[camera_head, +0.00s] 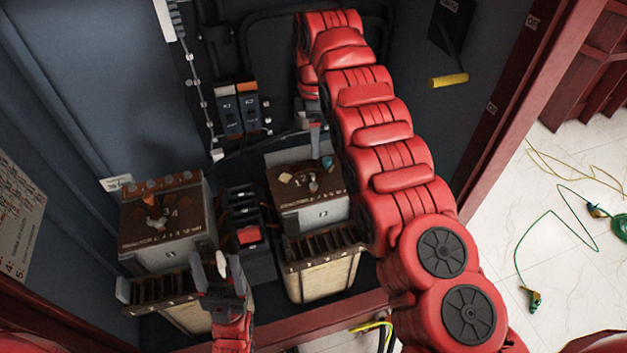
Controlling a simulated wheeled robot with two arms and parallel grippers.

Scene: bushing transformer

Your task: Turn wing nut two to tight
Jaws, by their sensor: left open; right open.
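A brown-topped transformer box (290,200) stands in the middle of the cabinet, with markings that look like 1 and 2 on top. It carries small wing-nut-like pieces: a tan one (285,177), a pale one (313,186) and a bluish one (327,162). I cannot tell how tight any of them is. My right arm arches over from the right, and its gripper (316,142) points down just above the back of this box; its fingers are small and partly hidden. My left gripper (210,268) is open and empty, low in front, between the two boxes.
A second box (165,250), marked 3 and 4, stands at left with orange and pale pieces on top.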

